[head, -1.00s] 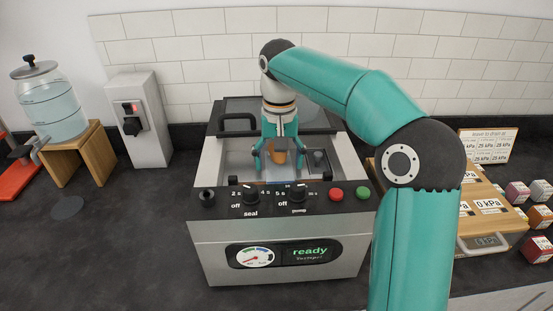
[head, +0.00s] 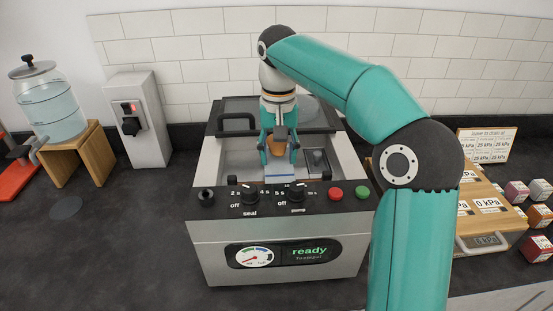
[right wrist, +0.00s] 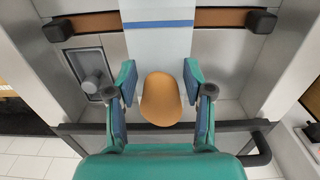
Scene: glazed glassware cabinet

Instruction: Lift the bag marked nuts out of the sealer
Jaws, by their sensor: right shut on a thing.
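The sealer (head: 275,225) stands open in the head view, its dark lid (head: 305,113) raised at the back and its display reading "ready". My right gripper (head: 277,156) reaches down into its chamber and is shut on a bag (head: 276,148) with a rounded orange-brown body. In the right wrist view the body (right wrist: 160,100) sits between the teal fingers. The pale, flat end of the bag, with a blue stripe, extends over the brown bar with black end blocks (right wrist: 95,24). No marking on the bag is readable. My left gripper is not in view.
A water dispenser (head: 47,103) on a wooden stand and a grey switch box (head: 137,120) stand to the left. A wooden board with kPa labels (head: 490,205) and several small coloured blocks lie to the right. Dark counter left of the sealer is mostly clear.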

